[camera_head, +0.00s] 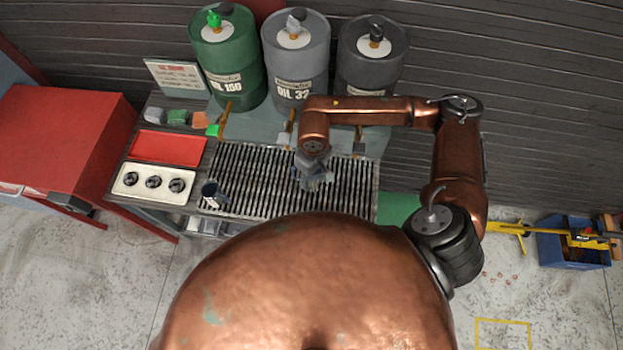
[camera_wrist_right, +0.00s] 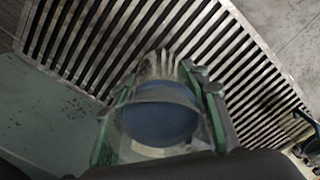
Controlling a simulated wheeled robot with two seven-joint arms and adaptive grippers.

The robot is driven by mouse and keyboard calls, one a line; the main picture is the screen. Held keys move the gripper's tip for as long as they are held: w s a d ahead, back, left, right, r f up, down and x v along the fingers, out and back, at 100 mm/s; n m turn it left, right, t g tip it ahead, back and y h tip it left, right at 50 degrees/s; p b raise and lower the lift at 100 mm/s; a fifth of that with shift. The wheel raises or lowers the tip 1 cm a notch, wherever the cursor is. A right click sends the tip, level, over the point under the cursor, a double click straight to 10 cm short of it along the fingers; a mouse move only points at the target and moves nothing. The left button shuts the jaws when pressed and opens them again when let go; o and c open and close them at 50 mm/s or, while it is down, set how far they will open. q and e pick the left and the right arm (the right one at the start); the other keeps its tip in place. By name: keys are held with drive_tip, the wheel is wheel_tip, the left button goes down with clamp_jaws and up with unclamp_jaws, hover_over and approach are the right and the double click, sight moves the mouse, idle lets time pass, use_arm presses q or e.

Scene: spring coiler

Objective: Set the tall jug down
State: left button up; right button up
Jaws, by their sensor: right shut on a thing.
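My right gripper (camera_head: 314,178) is over the slatted grate (camera_head: 250,178), toward its right half, pointing down. In the right wrist view its two greenish fingers (camera_wrist_right: 160,112) are shut on the tall jug (camera_wrist_right: 158,122), one on each side. The jug shows a grey rim and a blue inside; its lower part is hidden. In the head view the gripper mostly covers it. Slats lie behind the jug, but I cannot tell whether its base touches them. My left gripper is not in view.
A dark mug-like vessel (camera_head: 211,194) stands at the grate's left end. Left of it are a white tray with three round dark parts (camera_head: 152,182) and a red tray (camera_head: 168,148). Green (camera_head: 228,75), grey (camera_head: 296,75) and dark (camera_head: 368,75) oil drums stand behind. The grate's middle is clear.

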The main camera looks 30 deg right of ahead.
drive_tip(key=shift+w+f, duration=0.35)
drive_tip(key=shift+f, duration=0.1)
wheel_tip(320, 180, down, 3)
drive_tip(key=shift+w+r+p, duration=0.1)
drive_tip(key=shift+p, duration=0.35)
drive_tip(key=shift+f, duration=0.2)
drive_tip(key=shift+f+b, duration=0.25)
drive_tip(key=shift+b, duration=0.05)
drive_tip(key=o, duration=1.3)
drive_tip(key=shift+r, duration=0.1)
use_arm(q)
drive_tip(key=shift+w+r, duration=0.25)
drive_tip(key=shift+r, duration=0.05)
